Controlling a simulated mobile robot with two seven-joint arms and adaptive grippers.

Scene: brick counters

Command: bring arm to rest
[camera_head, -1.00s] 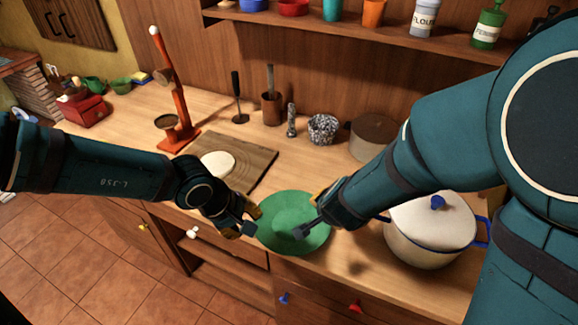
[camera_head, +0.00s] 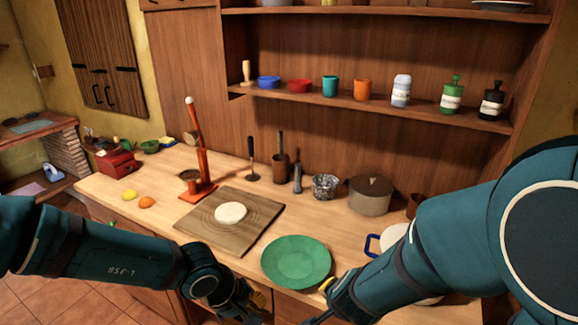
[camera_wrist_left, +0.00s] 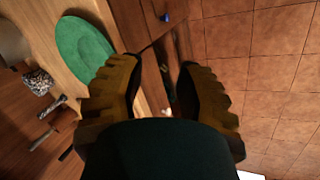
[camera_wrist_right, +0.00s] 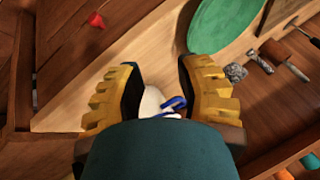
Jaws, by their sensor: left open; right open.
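My left gripper (camera_head: 246,304) is low in front of the counter's front edge in the head view. Its yellow fingers (camera_wrist_left: 160,85) are apart with nothing between them in the left wrist view. My right gripper (camera_head: 322,304) is near the counter's front edge, just below the green plate (camera_head: 296,262). In the right wrist view its fingers (camera_wrist_right: 155,85) are apart and empty, with part of the white pot (camera_wrist_right: 152,102) showing beyond them. Both grippers are partly cut off or hidden by their own arms in the head view.
A cutting board (camera_head: 190,229) bears a round white piece (camera_head: 230,213) left of the plate. The white pot (camera_head: 392,238) is partly behind my right arm. A grey pot (camera_head: 370,196), a speckled bowl (camera_head: 325,187) and a red press (camera_head: 203,175) stand further back. Shelves (camera_head: 300,97) hang above.

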